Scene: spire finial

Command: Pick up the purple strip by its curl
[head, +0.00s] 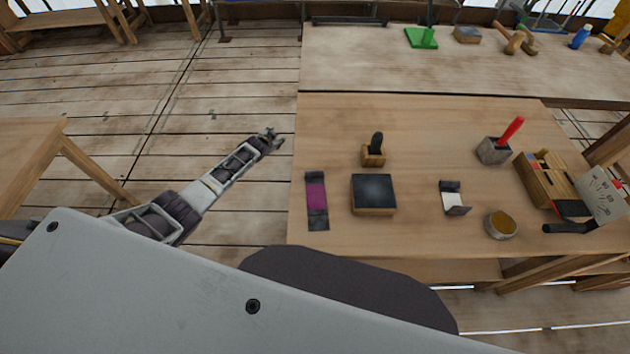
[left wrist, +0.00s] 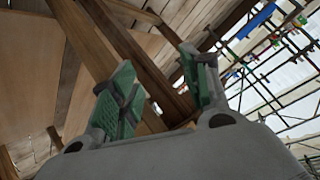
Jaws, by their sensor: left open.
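The purple strip (head: 316,197) lies on the left part of the wooden table, with dark pieces at its far and near ends. Which part of it curls is too small to tell. My left gripper (head: 276,138) is off the table's left edge, beyond and to the left of the strip, touching nothing. In the left wrist view the left gripper (left wrist: 160,92) shows its two green-padded fingers apart with nothing between them. The strip is not in that view. My right gripper is not in view.
On the table (head: 430,120) stand a dark-topped block (head: 373,194) right of the strip, a wooden holder (head: 373,156), a white strip (head: 454,202), a round tin (head: 500,224) and a grey pot (head: 494,150) with a red stick. Bare tabletop lies beyond the strip.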

